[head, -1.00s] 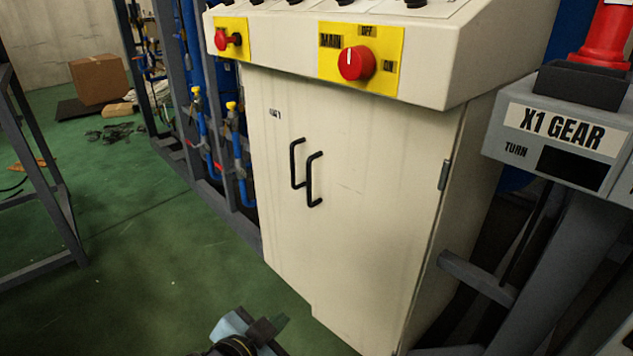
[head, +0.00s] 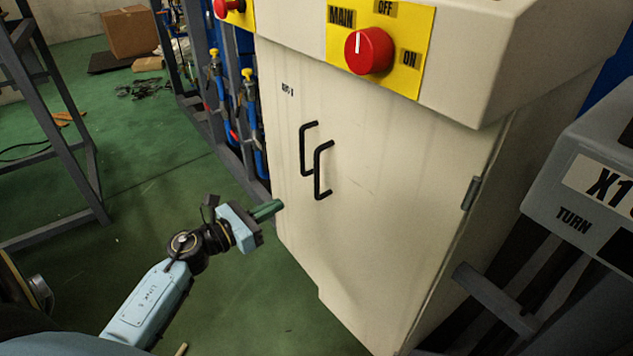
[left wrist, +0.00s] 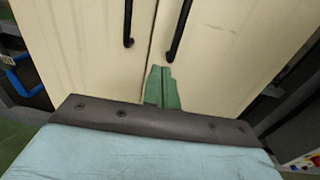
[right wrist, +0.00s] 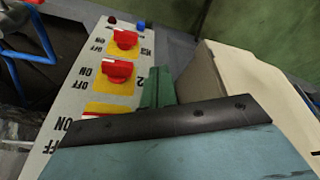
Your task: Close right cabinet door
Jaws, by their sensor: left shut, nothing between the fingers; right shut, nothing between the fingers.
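The beige cabinet has two doors with black handles. The right cabinet door (head: 400,190) looks flush with the left door (head: 285,150), and its hinge is at the right edge. The right door's handle (head: 321,170) also shows in the left wrist view (left wrist: 179,32). In that view a narrow seam runs between the doors. My left gripper (head: 268,210), with green fingers, is shut and empty, left of and below the handles; its fingers (left wrist: 163,88) point at the doors near the seam. I cannot tell whether they touch. My right gripper (right wrist: 157,88) is shut and empty beside a switch panel.
A sloped console with a red MAIN knob (head: 369,51) overhangs the cabinet. A grey X1 box (head: 590,190) juts out at the right. A dark metal frame (head: 60,120) stands at the left. Green floor (head: 130,260) is free in front of the cabinet.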

